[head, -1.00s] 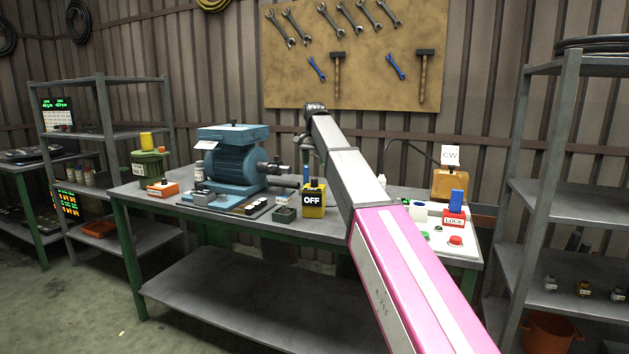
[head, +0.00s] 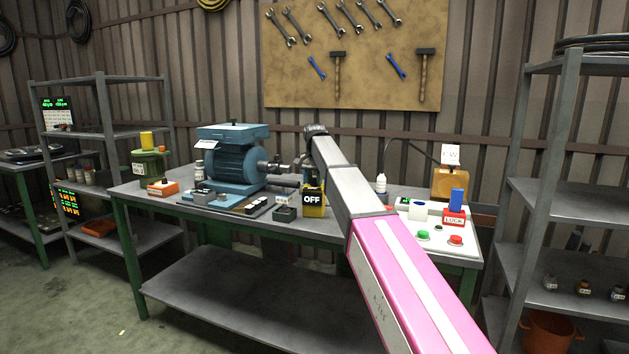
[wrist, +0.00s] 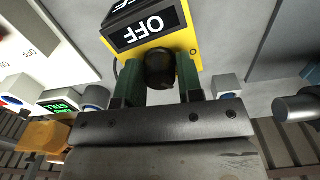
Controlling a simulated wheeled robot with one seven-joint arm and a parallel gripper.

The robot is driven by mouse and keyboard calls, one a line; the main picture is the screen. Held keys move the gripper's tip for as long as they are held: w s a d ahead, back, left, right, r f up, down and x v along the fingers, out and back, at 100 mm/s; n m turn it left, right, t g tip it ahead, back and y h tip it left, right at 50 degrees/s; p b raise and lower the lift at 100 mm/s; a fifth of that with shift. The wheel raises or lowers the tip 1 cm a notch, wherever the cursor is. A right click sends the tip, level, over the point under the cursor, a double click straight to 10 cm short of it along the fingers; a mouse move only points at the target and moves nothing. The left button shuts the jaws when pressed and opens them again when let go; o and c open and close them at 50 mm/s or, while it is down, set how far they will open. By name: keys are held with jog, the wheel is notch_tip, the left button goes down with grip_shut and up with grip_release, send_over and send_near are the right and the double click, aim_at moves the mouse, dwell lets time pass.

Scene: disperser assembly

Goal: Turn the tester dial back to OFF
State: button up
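The yellow tester (head: 313,211) stands on the workbench with a black display reading OFF. In the wrist view its yellow body (wrist: 187,36) fills the top, with the OFF label (wrist: 139,30) upside down. The round black dial (wrist: 160,68) is on its near side. My gripper (wrist: 161,75) has one green finger on each side of the dial, closely flanking it. Whether the fingers press on the dial cannot be told.
A blue pump (head: 233,160) stands left of the tester, its shaft close to it. A small dark green box (head: 285,213) sits in front. At right is a white panel (head: 461,250) with green and red buttons and a LOCK block (head: 455,216).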

jog(key=shift+c, duration=0.8)
jog(key=shift+n, duration=3.5)
jog(key=o, duration=0.9)
jog(key=shift+o, duration=0.2)
jog(key=shift+r, duration=0.1)
